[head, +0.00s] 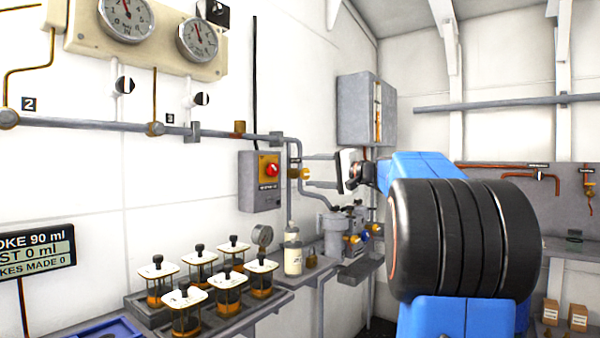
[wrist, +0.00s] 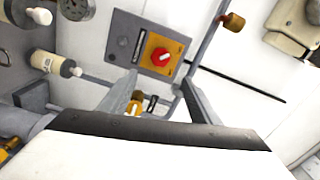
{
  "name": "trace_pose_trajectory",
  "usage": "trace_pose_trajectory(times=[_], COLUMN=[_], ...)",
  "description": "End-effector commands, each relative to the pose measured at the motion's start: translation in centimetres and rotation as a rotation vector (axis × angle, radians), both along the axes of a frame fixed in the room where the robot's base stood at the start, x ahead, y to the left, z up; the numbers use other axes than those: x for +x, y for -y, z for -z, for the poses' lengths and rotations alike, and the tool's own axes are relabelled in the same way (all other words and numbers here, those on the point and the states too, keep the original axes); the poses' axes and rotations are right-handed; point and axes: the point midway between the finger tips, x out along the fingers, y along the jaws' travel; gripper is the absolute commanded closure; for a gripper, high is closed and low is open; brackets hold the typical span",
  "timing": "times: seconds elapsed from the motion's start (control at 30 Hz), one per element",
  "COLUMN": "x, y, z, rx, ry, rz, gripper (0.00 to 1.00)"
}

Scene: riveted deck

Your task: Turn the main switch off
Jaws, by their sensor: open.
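The main switch is a red rotary knob (head: 272,170) on a yellow plate, set in a grey box (head: 247,190) on the white wall. In the wrist view the red knob (wrist: 162,56) carries a pale mark lying at a slant, and its grey box (wrist: 122,40) looks tilted. The lettering is too small to read. My gripper (head: 306,171) is open and empty, to the right of the box in the head view. In the wrist view the two fingers of my gripper (wrist: 160,82) reach towards the box with the knob between their lines, apart from it.
A grey pipe (head: 100,123) with a brass fitting (head: 239,127) runs along the wall near the box. A yellow-handled valve (head: 304,174) is close to my fingers.

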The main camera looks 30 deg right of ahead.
Motion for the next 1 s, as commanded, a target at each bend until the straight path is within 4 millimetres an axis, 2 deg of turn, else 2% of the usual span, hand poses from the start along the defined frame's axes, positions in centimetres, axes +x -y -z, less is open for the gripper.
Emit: trace_pose_trajectory(times=[0.1, 0.3, 0.9, 1.0], x=[-1.6, -3.0, -3.2, -3.2], y=[0.7, 1.1, 1.1, 0.4], z=[0.1, 0.0, 0.1, 0.4], rx=[0.001, 0.0, 0.001, -0.005], ry=[-0.001, 0.0, -0.001, -0.012], rz=[0.002, 0.0, -0.001, -0.007], gripper=[0.43, 0.43, 0.43, 0.43])
